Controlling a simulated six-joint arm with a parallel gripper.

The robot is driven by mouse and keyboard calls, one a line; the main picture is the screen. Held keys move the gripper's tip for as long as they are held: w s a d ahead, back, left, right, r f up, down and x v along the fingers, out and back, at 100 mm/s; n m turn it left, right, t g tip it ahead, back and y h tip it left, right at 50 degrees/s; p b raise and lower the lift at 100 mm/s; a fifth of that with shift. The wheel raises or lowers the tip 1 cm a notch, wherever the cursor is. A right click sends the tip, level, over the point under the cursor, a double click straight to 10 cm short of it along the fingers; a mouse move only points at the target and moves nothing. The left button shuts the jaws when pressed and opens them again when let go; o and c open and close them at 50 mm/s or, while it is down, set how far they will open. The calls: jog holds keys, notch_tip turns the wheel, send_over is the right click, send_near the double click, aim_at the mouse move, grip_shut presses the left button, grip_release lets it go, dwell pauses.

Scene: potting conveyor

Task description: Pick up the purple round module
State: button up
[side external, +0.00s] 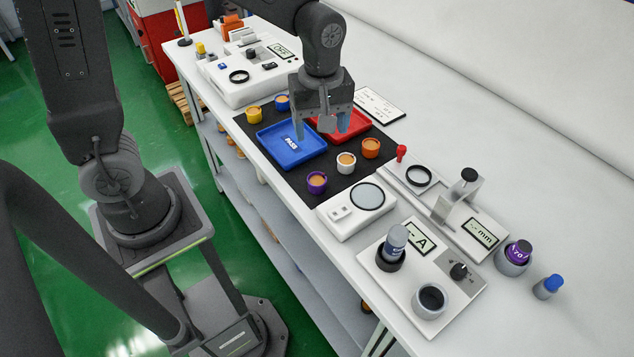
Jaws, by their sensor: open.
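The purple round module (317,182) stands upright on the black mat (298,180), near its front right corner. It has a purple rim and an orange-tan top. My gripper (335,128) is open and points down above the red tray (368,126), beside the blue tray (309,155). It is behind the purple module and apart from it, with nothing seen between its fingers. Part of the red tray is hidden behind my gripper.
A white module (346,163) and an orange module (371,148) stand right of the purple one. Yellow (254,115) and blue (282,102) modules stand at the mat's far left. A white scale (352,213) sits close on the right.

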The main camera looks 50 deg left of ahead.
send_over(317, 180)
jog(key=f, duration=0.7)
jog(key=shift+w+a+f, duration=0.15)
jog(key=shift+w+f, duration=0.2)
jog(key=shift+s+f, duration=0.2)
jog(key=shift+f, duration=1.1)
jog(key=shift+s+f, duration=0.15)
jog(key=shift+f, duration=1.15)
jog(key=shift+c, duration=0.3)
jog(key=c, duration=0.9)
jog(key=shift+r, duration=0.1)
jog(key=shift+c, duration=0.2)
